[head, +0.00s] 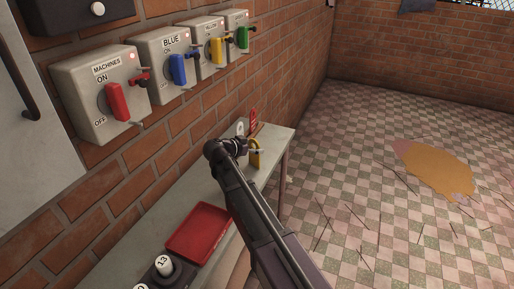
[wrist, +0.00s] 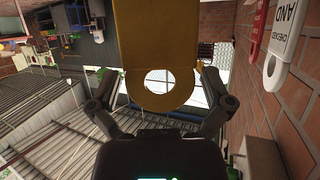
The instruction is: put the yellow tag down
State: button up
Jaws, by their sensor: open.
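The yellow tag (head: 255,158) shows upright at the far end of the grey table (head: 191,200), right beside my gripper (head: 243,148). In the wrist view the yellow tag (wrist: 163,40) fills the top centre, with its round hole towards me. My gripper (wrist: 158,76) is open there, one finger on each side of the tag's holed end. Gaps show between the fingers and the tag near the hole. I cannot tell whether the tag's lower end touches the table.
A red tag (head: 253,119) and a white tag (head: 240,128) are by the brick wall just behind. Switch boxes with red, blue, yellow and green levers line the wall. The checkered floor is mostly open.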

jog(key=p+v, duration=0.4)
jog(key=v, duration=0.8)
jog(key=shift+r, duration=0.2)
jog(key=shift+d, duration=0.1)
jog(key=s+d+f+n+g+y+p, duration=0.1)
jog(key=s+d+n+g+p, duration=0.15)
jog(key=d, duration=0.75)
jog(key=s+d+f+n+g+y+p, duration=0.1)
jog(key=s+d+f+g+y+p, duration=0.2)
jog(key=d, duration=0.8)
jog(key=s+d+r+n+g+y+p, duration=0.2)
jog(key=s+d+n+g+y+p, duration=0.2)
jog(key=s+d, duration=0.6)
jog(key=shift+s+d+r+n+y+p, duration=0.35)
jog(key=shift+s+n+y+p, duration=0.25)
jog(key=shift+s, duration=0.45)
